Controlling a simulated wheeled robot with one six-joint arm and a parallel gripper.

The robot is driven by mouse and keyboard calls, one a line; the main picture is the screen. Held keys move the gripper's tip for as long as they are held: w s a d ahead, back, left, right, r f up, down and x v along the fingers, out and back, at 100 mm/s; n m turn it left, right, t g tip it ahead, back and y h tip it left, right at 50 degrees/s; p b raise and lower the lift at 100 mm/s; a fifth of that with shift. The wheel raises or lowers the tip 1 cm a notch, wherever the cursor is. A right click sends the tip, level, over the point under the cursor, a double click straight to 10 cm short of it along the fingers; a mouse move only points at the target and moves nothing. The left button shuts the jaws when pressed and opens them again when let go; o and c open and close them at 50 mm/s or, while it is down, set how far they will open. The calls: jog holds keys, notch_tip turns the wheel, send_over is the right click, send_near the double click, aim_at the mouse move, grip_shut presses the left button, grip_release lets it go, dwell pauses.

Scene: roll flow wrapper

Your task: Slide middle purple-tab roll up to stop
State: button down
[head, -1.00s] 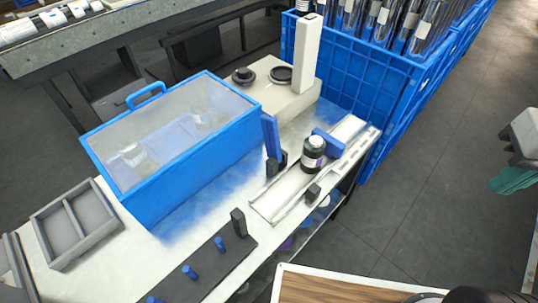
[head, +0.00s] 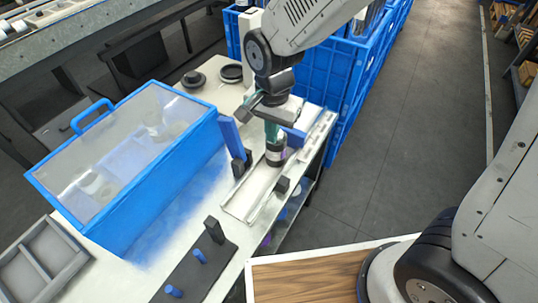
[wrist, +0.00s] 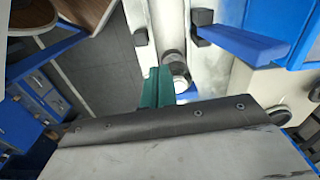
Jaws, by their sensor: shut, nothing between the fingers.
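A dark roll (head: 275,155) with a pale label band stands upright in the white channel (head: 240,205) on the bench, partly hidden by my gripper. It also shows in the wrist view (wrist: 180,70), just right of the teal fingers. My gripper (head: 271,134) is shut and empty, pointing down with its fingers at the roll's top or side; I cannot tell whether they touch. In the wrist view, my gripper (wrist: 156,88) overlaps the channel. A blue block (head: 294,138) lies across the channel just beyond the roll. No purple tab is clear now.
A tall blue upright (head: 232,138) stands left of the channel, and a small black block (head: 282,184) sits at its right edge. A blue clear-topped box (head: 175,185) fills the bench's left. A dark strip with blue pegs (head: 199,256) lies in front. Blue crates (head: 350,75) stand behind.

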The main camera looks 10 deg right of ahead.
aim_at(276, 153)
jog(key=shift+m, duration=0.4)
jog(key=a+f, duration=0.1)
jog(key=f, duration=0.7)
jog(key=a+f, duration=0.1)
jog(key=f, duration=0.3)
jog(key=shift+a+f, duration=0.35)
jog(key=shift+f, duration=0.05)
jog(key=shift+w+d+f, duration=0.15)
jog(key=shift+w+d, duration=0.35)
jog(key=shift+w, duration=0.15)
jog(key=shift+w+d+f, duration=0.15)
jog(key=shift+w+d, duration=0.3)
jog(key=shift+w, duration=0.15)
jog(key=shift+w+d, duration=0.25)
jog(key=shift+w, duration=0.15)
jog(key=shift+w, duration=0.1)
